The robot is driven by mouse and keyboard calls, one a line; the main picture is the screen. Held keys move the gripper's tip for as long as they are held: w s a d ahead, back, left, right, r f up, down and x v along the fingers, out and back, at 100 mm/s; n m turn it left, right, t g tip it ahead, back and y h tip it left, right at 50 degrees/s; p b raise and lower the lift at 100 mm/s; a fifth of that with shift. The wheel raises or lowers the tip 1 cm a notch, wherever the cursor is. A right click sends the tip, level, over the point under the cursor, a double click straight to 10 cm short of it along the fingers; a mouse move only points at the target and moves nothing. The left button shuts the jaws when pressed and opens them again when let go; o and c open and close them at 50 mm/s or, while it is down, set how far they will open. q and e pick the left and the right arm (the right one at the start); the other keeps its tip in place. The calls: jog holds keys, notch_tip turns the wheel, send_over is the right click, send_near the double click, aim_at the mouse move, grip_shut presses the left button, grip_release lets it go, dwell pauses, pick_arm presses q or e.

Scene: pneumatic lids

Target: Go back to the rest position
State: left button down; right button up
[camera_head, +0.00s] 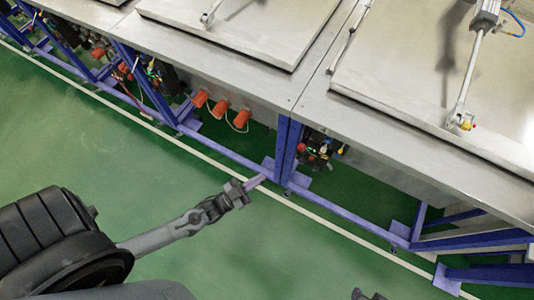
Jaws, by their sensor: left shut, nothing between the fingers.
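My left gripper (256,182) reaches in from the lower left, over the green floor in front of the blue frame. It is shut and holds nothing. It looks close to a blue frame post in the picture, but I cannot tell whether it touches. A small dark part shows at the bottom edge, right of the middle.
A metal table (309,85) on a blue frame (286,145) runs across the back. Flat metal lids (243,30) lie on it, and a pneumatic cylinder (487,13) stands at the upper right. Orange parts (220,107) hang below. The green floor (120,145) in front is clear.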

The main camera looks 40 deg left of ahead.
pick_arm(q)
jog(key=shift+s+a, duration=0.15)
jog(key=shift+s, duration=0.3)
